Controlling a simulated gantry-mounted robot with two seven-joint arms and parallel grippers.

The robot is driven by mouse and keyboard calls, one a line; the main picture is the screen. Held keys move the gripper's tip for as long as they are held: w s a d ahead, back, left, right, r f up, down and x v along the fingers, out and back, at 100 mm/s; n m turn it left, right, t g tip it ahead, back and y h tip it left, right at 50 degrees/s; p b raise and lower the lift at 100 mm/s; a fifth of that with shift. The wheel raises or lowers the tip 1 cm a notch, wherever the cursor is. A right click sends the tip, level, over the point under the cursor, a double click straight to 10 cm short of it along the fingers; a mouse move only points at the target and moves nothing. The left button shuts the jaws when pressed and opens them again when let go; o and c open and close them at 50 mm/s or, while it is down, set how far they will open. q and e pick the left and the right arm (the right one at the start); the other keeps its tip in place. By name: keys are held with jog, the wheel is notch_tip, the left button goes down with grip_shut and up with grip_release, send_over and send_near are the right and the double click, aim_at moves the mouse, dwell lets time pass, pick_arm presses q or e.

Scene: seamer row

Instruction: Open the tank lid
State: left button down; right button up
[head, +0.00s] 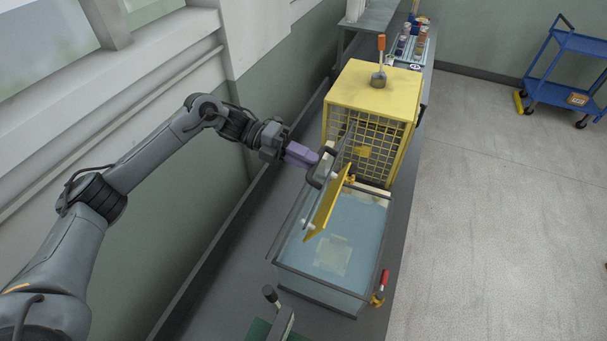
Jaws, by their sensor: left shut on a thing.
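The tank (352,225) stands on the bench in the middle of the head view, with pale blue water and a lighter square shape inside. Its yellow lid (322,212) is tilted up steeply and seen nearly edge-on, leaving much of the water uncovered. My left gripper (316,168) reaches in from the left and is shut on the dark handle at the lid's upper left side. The exact contact of the fingers is partly hidden. My right gripper is not in view.
A yellow mesh-fronted guard box (375,90) stands just behind the tank. A red-handled valve (381,286) sits at the tank's front right corner. A dark lever (271,296) is at the front left. A blue cart (567,85) stands far right. The floor at right is clear.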

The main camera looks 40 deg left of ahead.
pick_arm(q)
jog(key=shift+s+a+r+h+b, duration=0.1)
jog(key=shift+s+a+h+b, duration=0.1)
jog(key=shift+a+h+b, duration=0.4)
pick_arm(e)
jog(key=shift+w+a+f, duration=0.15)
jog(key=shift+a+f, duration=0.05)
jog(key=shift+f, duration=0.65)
pick_arm(q)
jog(key=shift+a, duration=0.15)
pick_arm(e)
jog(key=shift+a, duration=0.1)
pick_arm(q)
jog(key=c, duration=1.1)
grip_release()
jog(key=shift+a, duration=0.1)
jog(key=b+v, duration=0.2)
jog(key=v, duration=0.8)
jog(key=shift+s+a+r, duration=0.2)
jog(key=shift+a, duration=0.1)
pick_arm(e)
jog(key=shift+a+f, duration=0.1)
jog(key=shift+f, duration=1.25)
